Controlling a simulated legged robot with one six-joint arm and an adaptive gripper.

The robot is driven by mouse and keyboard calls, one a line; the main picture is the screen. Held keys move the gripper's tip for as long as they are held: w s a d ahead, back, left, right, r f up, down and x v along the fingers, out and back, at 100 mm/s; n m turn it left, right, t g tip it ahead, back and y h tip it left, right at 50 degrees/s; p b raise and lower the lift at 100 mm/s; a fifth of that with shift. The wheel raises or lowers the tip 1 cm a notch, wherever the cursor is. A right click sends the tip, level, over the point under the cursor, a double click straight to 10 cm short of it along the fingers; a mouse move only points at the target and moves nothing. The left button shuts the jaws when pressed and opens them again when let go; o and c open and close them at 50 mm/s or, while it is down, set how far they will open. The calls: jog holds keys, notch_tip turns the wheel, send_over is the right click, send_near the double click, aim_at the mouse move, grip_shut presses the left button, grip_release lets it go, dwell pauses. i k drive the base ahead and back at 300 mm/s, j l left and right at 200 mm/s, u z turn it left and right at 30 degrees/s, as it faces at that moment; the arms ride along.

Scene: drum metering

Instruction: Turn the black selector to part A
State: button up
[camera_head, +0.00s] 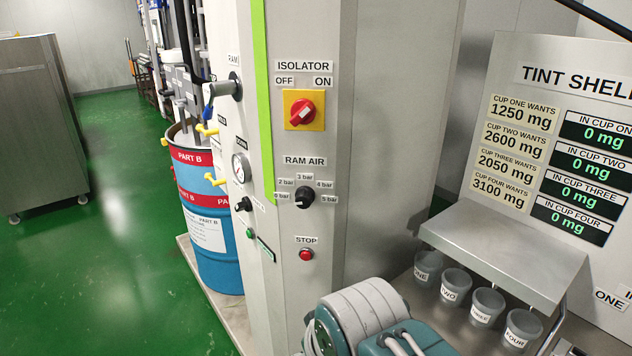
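A black knob (243,204) sits on the narrow left face of the grey cabinet (345,130), seen at a steep angle. The label beside it is too oblique to read, so I cannot tell whether it is the selector or where it points. Another black knob (304,197), under the label RAM AIR, is on the front face with bar marks around it. A blue drum (215,262) marked PART B stands behind the cabinet at the left. No mark reading part A is legible. My gripper is not in view.
The cabinet's front also carries a red isolator switch (303,112) on a yellow plate and a red STOP button (306,254). A pressure gauge (241,168) is on its left face. Several labelled cups (456,283) stand at right. Green floor (120,240) is clear at left.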

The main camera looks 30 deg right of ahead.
aim_at(246, 203)
jog(key=i+j+z, duration=0.15)
jog(key=z, duration=0.25)
jog(key=i+j+z, duration=0.35)
jog(key=k+l, duration=0.1)
